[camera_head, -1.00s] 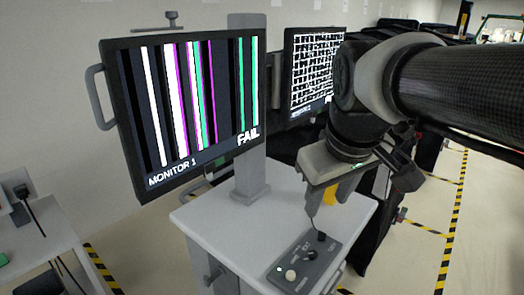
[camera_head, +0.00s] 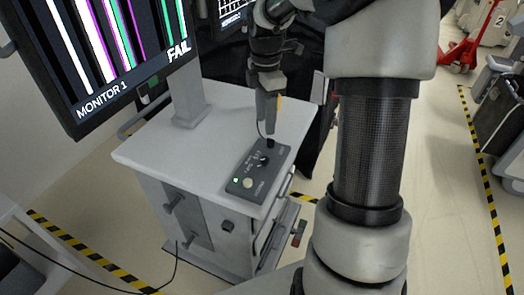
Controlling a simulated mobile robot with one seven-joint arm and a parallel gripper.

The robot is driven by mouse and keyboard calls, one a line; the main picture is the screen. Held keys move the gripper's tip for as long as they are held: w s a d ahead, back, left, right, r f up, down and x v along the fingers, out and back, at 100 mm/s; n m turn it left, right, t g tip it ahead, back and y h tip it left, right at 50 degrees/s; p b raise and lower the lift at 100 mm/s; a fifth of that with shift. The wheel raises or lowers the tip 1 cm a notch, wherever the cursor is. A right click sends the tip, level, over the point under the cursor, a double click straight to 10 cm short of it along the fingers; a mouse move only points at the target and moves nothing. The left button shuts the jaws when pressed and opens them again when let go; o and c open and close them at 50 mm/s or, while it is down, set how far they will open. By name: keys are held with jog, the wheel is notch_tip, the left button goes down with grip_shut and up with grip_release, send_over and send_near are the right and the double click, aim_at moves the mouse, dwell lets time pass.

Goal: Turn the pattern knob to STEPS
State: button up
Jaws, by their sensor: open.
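A dark control panel (camera_head: 261,172) lies on top of the white cart (camera_head: 215,115). It carries a black knob (camera_head: 264,160) near its middle, another dark knob (camera_head: 270,143) at its far end, and a pale round button (camera_head: 247,183) beside a small green light. The panel's lettering is too small to read, so I cannot tell which knob is the pattern knob or where it points. My gripper (camera_head: 267,132) is open and points down at the panel's far end, just above the far knob. Whether a finger touches that knob cannot be told.
Monitor 1 (camera_head: 105,50) stands over the cart's left side, showing vertical stripes and FAIL. A second monitor (camera_head: 230,12) is behind. The cart top left of the panel is clear. A red pallet jack (camera_head: 463,50) is far right, beyond open floor.

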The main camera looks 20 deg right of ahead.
aim_at(265, 159)
notch_tip(265, 159, down, 14)
jog(key=shift+r, duration=0.1)
jog(key=shift+c, duration=0.3)
jog(key=c, duration=1)
